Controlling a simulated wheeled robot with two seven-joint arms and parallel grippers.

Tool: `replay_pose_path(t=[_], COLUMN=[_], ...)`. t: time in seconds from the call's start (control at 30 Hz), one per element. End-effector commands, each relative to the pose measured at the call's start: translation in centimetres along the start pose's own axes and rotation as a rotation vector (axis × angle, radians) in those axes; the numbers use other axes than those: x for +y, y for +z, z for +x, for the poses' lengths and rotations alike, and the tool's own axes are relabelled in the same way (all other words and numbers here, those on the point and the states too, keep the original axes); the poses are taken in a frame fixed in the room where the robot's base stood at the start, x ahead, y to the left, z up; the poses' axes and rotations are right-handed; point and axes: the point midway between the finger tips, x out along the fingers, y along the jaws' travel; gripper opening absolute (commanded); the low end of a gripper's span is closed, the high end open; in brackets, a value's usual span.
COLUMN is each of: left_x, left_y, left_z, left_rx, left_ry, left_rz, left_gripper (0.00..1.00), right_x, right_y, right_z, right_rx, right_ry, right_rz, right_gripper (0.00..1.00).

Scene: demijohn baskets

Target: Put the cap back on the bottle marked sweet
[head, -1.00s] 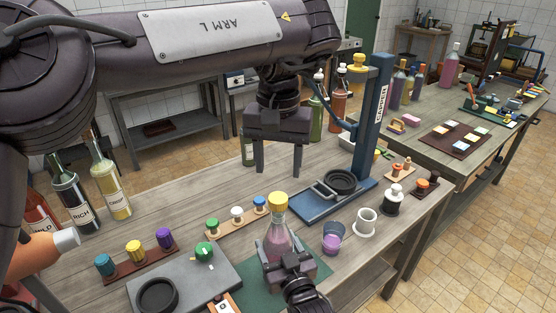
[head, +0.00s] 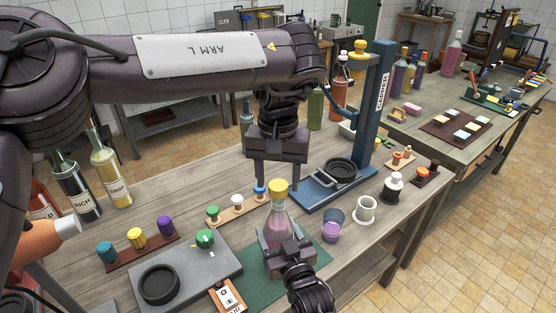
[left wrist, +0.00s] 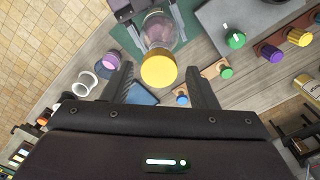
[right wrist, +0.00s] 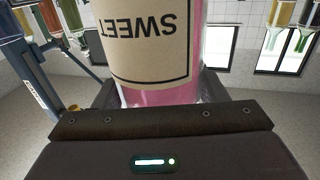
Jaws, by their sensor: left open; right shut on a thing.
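The bottle marked SWEET (right wrist: 150,45) holds pink liquid and stands upright on a green mat; its body also shows in the head view (head: 277,228). My right gripper (head: 290,255) is shut on its body. A yellow cap (head: 278,186) sits at the top of the bottle's neck; how firmly it is seated I cannot tell. My left gripper (head: 278,178) is open, pointing down right above the cap. In the left wrist view the yellow cap (left wrist: 158,68) lies between the two spread fingers, apart from both.
A blue capper press (head: 370,110) stands behind to the right. A purple-filled cup (head: 332,230) and a white ring-shaped piece (head: 365,208) stand right of the bottle. A rack of small caps (head: 236,208) and a grey plate with a green knob (head: 185,275) lie left.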

Motion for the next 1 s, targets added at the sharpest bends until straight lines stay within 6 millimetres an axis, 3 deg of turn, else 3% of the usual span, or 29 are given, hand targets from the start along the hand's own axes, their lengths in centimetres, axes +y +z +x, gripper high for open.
replay_pose_path(t=[0.13,0.43,0.8,1.0], left_x=[0.00,0.02,0.00,-0.04], left_y=[0.00,0.00,0.00,0.00], left_z=[1.00,1.18,1.16,1.18], left_rx=[0.001,0.001,0.001,0.000], left_ry=[0.001,0.001,0.000,0.000], left_rz=[0.000,0.000,-0.001,0.117], left_gripper=[0.53,0.53,0.08,0.08], right_x=[0.02,0.03,0.04,0.05], right_y=[-0.03,-0.03,-0.03,-0.03], right_z=[0.01,0.01,0.01,0.00], right_rx=[0.001,0.001,0.001,0.001], right_ry=[0.000,0.000,0.001,0.001], right_rz=[0.000,0.000,0.000,0.000], right_gripper=[0.02,0.02,0.02,0.02])
